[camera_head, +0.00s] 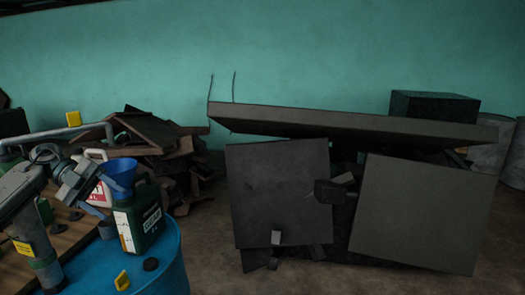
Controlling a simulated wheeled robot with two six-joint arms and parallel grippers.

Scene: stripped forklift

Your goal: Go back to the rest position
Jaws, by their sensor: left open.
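My left gripper (82,186) is at the left of the head view, at the end of my grey arm. It is open, and I see nothing between its fingers. It is just left of a dark green canister (147,222) with a white label, which stands upright on a blue drum (172,272). A blue funnel (120,172) shows at the canister's top; I cannot tell whether it sits in the opening. A white and red canister (97,160) is partly hidden behind my gripper. My right gripper is not in view.
A black cap (150,264) and a small yellow object (122,281) lie on the drum. A wooden surface (72,236) with dark round parts lies left of it. Broken boards (150,130) are piled behind. Large dark panels (280,190) stand at right. Some floor (215,255) is clear between.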

